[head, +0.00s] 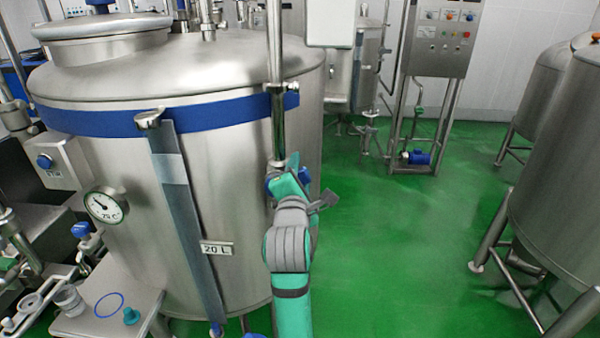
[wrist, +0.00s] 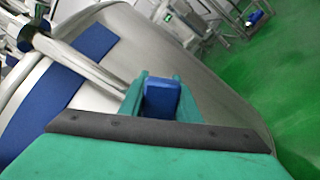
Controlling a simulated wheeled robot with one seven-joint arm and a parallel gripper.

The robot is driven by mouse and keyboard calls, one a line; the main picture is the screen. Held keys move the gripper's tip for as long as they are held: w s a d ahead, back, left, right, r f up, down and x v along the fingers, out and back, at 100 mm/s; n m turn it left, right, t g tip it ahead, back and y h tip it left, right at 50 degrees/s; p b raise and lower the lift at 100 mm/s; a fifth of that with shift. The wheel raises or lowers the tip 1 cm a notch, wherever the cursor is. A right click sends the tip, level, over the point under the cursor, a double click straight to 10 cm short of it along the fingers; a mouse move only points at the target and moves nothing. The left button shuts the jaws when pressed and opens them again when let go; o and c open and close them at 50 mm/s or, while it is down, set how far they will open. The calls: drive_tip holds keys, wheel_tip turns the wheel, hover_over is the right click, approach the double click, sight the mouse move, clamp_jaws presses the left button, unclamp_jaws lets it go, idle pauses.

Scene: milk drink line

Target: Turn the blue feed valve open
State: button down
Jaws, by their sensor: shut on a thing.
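The blue feed valve handle (wrist: 162,99) shows in the wrist view between the two teal fingers of my gripper (wrist: 160,92), which is shut on it. In the head view, bits of the blue handle (head: 273,186) show beside my gripper (head: 286,182), at the lower end of the steel feed pipe (head: 279,110). My teal and grey arm hides most of the valve there. The valve body is mostly hidden, and I cannot tell how far the handle is turned.
The large steel tank (head: 240,215) with a blue band (head: 180,118) stands close at the left. A dial gauge (head: 105,205) and a side table (head: 110,290) are at lower left. Another tank (head: 555,190) stands at the right. Green floor (head: 400,260) is clear between.

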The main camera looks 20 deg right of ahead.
drive_tip(key=shift+d, duration=0.1)
idle(0.4)
drive_tip(key=c, duration=1.3)
unclamp_jaws()
drive_tip(key=shift+r, duration=0.1)
drive_tip(key=shift+c, duration=0.2)
drive_tip(key=v, duration=1.1)
drive_tip(key=shift+c, duration=0.5)
